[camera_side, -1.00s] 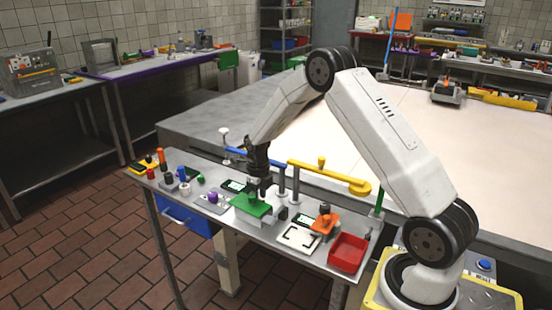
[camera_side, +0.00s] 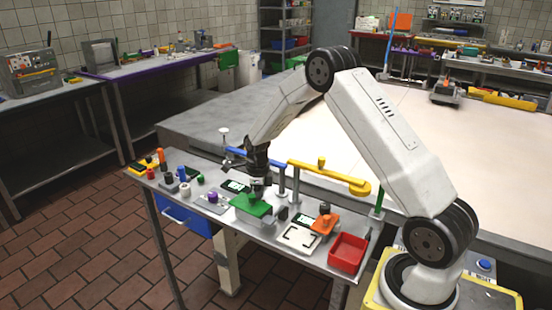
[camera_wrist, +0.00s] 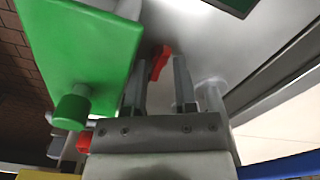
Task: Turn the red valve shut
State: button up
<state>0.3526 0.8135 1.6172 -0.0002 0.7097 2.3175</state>
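In the wrist view, a thin red piece (camera_wrist: 159,62), which looks like the valve's handle, shows between and beyond my two fingertips. My gripper (camera_wrist: 160,75) has its fingers apart, with a gap on each side of the red piece. A second red part (camera_wrist: 84,142) shows at the lower left, partly hidden by my gripper. I cannot tell whether the two red parts belong together. In the side view, my gripper (camera_side: 257,182) points down close above the green block (camera_side: 248,206). I cannot make out the red valve there.
A green plate with a knob (camera_wrist: 85,50) is close on the left in the wrist view. A red bin (camera_side: 348,253) and an orange part (camera_side: 325,223) stand to the right. Small coloured parts stand left.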

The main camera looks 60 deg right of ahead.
jog(key=n, duration=1.2)
jog(key=shift+r+n, duration=0.15)
jog(key=shift+n, duration=0.25)
notch_tip(320, 180, up, 8)
jog(key=s+a+r+n+t, duration=0.1)
jog(key=s+a+n+t, duration=0.1)
jog(key=s+a+n, duration=1.5)
jog(key=shift+s+n+t, duration=0.3)
jog(key=shift+s+n, duration=0.1)
jog(key=shift+s, duration=0.25)
jog(key=shift+r, duration=0.1)
